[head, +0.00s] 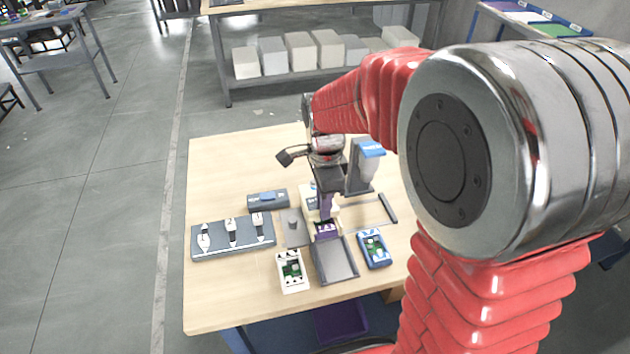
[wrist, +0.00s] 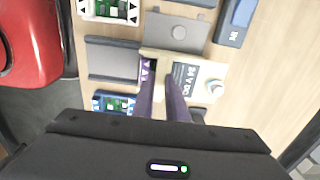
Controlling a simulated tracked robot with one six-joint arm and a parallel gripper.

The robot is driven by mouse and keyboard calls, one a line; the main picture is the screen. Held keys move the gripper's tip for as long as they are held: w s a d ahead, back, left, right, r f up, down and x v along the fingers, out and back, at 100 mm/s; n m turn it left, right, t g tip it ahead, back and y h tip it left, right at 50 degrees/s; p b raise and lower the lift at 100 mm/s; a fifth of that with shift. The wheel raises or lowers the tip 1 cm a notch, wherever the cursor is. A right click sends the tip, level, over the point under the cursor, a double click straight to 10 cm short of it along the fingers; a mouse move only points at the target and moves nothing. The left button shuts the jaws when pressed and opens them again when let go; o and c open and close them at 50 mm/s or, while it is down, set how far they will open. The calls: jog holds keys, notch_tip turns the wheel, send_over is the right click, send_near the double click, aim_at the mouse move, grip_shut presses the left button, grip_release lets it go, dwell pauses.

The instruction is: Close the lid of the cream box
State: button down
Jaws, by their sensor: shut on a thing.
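The cream box (wrist: 206,72) lies under my gripper (wrist: 163,76) in the wrist view, with a dark "24 V DC" label and a round pale knob on its right part. Its left part shows a dark opening and a purple strip with white triangles. My purple fingers straddle a cream part near the middle of the box and are shut on it; I take it to be the lid, but its angle is hard to tell. In the head view my gripper (head: 325,212) covers much of the cream box (head: 308,198).
A grey tray (head: 335,262) lies in front of the box. A white housing (head: 291,272) and a blue housing (head: 374,248) with green boards flank it. A dark panel with several switches (head: 232,237) lies left. The table's front left is clear.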

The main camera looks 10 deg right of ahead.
jog(key=shift+s, duration=1.6)
jog(key=c, duration=1.8)
grip_release()
jog(key=shift+r, duration=0.1)
jog(key=shift+r, duration=2.9)
